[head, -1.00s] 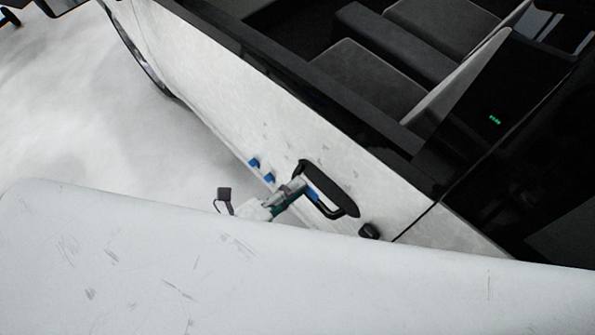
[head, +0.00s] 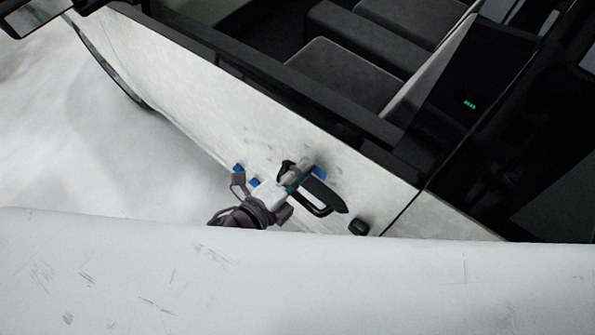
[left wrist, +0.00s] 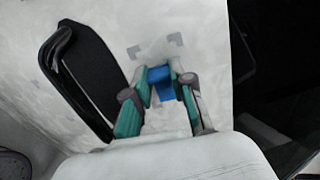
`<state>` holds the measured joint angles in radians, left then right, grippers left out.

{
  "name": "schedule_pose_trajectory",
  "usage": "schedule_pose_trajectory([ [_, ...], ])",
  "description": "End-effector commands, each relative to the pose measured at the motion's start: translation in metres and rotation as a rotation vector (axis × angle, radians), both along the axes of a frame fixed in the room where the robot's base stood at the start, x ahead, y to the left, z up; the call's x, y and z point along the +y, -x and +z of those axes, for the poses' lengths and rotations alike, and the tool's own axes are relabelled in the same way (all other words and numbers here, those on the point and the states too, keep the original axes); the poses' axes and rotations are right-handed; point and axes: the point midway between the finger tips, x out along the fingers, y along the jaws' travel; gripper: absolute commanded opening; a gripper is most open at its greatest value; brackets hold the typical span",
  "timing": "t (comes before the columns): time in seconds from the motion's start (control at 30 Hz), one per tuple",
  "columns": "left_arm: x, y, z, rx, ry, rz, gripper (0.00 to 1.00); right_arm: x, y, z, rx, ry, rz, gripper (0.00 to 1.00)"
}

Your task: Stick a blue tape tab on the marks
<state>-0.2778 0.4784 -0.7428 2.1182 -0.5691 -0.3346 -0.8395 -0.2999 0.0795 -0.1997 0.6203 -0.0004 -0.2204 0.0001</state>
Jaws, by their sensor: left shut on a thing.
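My left gripper (head: 300,178) is shut on a blue tape tab (head: 319,172) in front of the white door panel (head: 200,120). In the left wrist view the tab (left wrist: 160,78) sits between the teal fingertips (left wrist: 160,90). Grey corner marks (left wrist: 175,40) show on the panel just above the tab; another mark (left wrist: 133,52) is to the left. I cannot tell whether the tab touches the panel. Faint marks also show on the door in the head view (head: 310,143). My right gripper is not in view.
The black door handle (head: 330,196) sticks out close to the left gripper; in the left wrist view it stands left of the fingers (left wrist: 85,70). Dark window trim (head: 300,85) and seats lie above.

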Motion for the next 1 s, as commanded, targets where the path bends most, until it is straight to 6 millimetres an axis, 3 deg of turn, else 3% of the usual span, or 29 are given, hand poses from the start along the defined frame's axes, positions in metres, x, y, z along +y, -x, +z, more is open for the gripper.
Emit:
schedule_pose_trajectory([
  [1.0, -0.0039, -0.0056, -0.0015, 0.0, 0.001, 0.001, 0.0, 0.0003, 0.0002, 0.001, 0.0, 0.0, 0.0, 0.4],
])
